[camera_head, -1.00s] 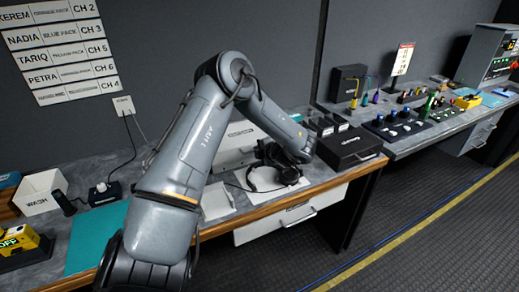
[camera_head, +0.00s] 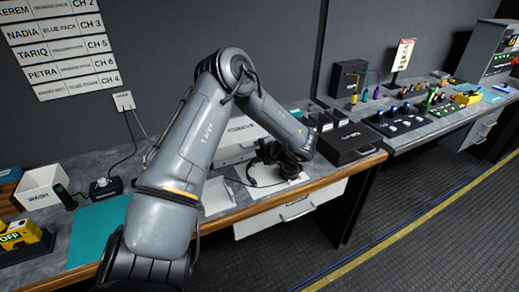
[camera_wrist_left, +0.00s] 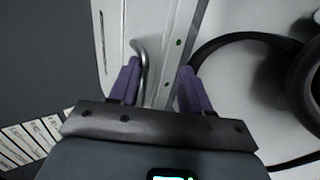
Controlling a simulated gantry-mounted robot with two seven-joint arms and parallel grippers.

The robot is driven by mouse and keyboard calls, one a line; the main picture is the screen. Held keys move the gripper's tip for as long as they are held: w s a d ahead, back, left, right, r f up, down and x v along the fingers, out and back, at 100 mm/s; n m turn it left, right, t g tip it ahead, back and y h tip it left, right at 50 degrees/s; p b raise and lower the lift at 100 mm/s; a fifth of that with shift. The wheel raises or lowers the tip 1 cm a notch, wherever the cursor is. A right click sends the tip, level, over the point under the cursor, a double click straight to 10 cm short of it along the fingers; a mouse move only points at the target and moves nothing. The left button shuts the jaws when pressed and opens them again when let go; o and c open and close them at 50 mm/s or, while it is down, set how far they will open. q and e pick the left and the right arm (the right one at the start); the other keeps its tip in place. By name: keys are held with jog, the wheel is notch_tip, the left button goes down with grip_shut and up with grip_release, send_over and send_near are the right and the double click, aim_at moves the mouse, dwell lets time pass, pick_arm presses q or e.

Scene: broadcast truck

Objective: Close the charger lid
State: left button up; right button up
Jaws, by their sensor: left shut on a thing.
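The white charger (camera_head: 228,154) stands on the bench behind my left arm, partly hidden by it. Its pale lid (camera_head: 243,128) carries a label and appears raised; its exact angle is hard to tell. My left gripper (camera_head: 272,155) is at the charger's right front. In the left wrist view, the purple fingers (camera_wrist_left: 158,88) are closed around a bent metal handle (camera_wrist_left: 145,58) beside the white panel (camera_wrist_left: 112,40). My right gripper is not in view.
A black headset (camera_head: 256,172) lies on a white mat (camera_head: 270,178) close under my left gripper. A black box (camera_head: 350,143) stands just right. A white bin (camera_head: 42,187) and teal mat (camera_head: 97,230) are left.

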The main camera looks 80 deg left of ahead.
pick_arm(q)
jog(key=p+v, duration=0.1)
jog(key=v, duration=0.9)
jog(key=shift+d, duration=0.35)
jog(key=shift+w+r, duration=0.1)
